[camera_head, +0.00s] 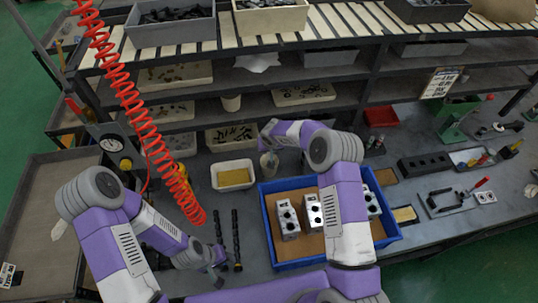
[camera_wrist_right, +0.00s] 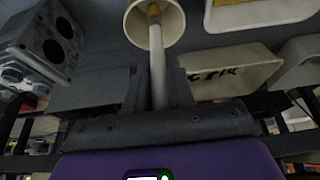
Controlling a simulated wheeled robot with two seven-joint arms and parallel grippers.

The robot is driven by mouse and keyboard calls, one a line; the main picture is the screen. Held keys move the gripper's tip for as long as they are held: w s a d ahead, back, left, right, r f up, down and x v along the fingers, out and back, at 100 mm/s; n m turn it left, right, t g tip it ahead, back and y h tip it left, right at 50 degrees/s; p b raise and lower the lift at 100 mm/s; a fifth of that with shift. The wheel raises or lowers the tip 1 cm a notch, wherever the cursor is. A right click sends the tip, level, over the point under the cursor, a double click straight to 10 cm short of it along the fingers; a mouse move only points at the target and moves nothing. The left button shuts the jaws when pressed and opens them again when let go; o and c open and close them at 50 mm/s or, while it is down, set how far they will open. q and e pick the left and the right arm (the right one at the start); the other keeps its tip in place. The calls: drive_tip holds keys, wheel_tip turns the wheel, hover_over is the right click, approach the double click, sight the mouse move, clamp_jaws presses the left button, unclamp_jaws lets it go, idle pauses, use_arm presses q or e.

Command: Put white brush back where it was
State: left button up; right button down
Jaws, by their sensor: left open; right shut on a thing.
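In the right wrist view, my right gripper (camera_wrist_right: 157,78) is shut on the pale, thin handle of the white brush (camera_wrist_right: 157,60). The brush's far end reaches into the mouth of a cream cup (camera_wrist_right: 134,28), where a yellowish part shows. I cannot tell whether it touches the cup. My left gripper (camera_head: 214,270) is low at the left over the bench, empty and open.
A blue crate (camera_head: 268,225) with several metal valve blocks (camera_head: 289,218) stands in the middle. A white bin with yellow contents (camera_head: 233,176) is left of it. A red coiled hose (camera_head: 150,125) hangs at the left. Shelves with bins rise behind. Tools lie at the right.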

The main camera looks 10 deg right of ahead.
sight(269, 153)
use_arm(q)
drive_tip(key=shift+f+b, duration=0.35)
drive_tip(key=shift+f, duration=0.1)
use_arm(e)
wheel_tip(269, 153, down, 3)
drive_tip(key=shift+s+r, duration=0.1)
drive_tip(key=shift+r, duration=0.05)
use_arm(q)
drive_tip(key=shift+f, duration=0.25)
use_arm(e)
drive_tip(key=shift+f, duration=0.2)
drive_tip(key=c, duration=1)
unclamp_jaws()
drive_tip(key=shift+r, duration=0.1)
